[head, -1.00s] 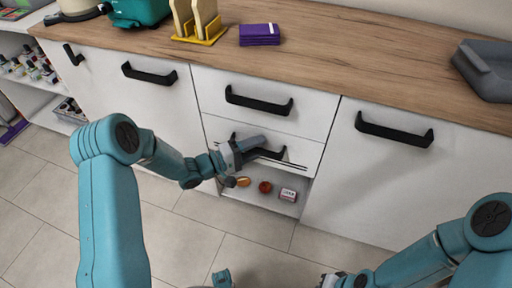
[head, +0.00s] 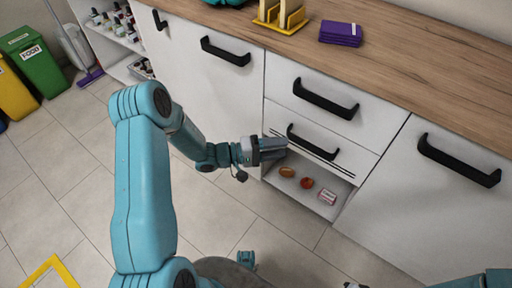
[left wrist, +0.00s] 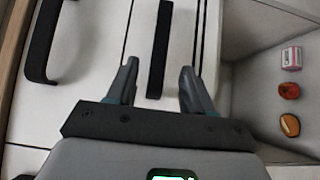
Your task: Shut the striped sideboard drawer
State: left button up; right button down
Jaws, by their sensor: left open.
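The striped drawer (head: 340,166) is the white lower front with dark lines along its bottom and a black bar handle (head: 313,142). Its front looks about flush with the drawer front above; I cannot tell whether a small gap remains. My left gripper (head: 283,148) is open and empty at the left end of this front, beside the handle. In the left wrist view the two fingertips (left wrist: 160,75) point at the front, with the handle (left wrist: 159,45) showing between and beyond them. My right gripper (head: 354,285) shows only as a sliver at the bottom edge.
Below the striped front is an open compartment with an orange-brown item (head: 287,172), a red item (head: 306,183) and a small box (head: 327,196). An upper drawer (head: 285,77) and cabinet doors with bar handles flank it. Bins (head: 40,62) stand far left.

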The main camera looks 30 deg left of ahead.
pick_arm(q)
jog(key=v, duration=0.6)
jog(key=shift+s+a+p, duration=0.25)
jog(key=shift+p, duration=0.15)
jog(key=w+d+g+h, duration=0.1)
jog(key=w+d+g, duration=0.1)
jog(key=d, duration=1.3)
jog(key=d+f+y, duration=0.4)
jog(key=f, duration=0.1)
jog(key=s+a+f+m+g+y, duration=0.1)
jog(key=s+f+m+g+y, duration=0.3)
jog(key=s, duration=0.6)
jog(key=s+a+f+m+g+y, duration=0.25)
jog(key=s+f+g, duration=0.35)
jog(key=s, duration=0.4)
notch_tip(320, 180, up, 22)
jog(key=p, duration=2.2)
jog(key=shift+w+d+p, duration=0.3)
jog(key=shift+d+p, duration=0.05)
jog(key=shift+p, duration=0.05)
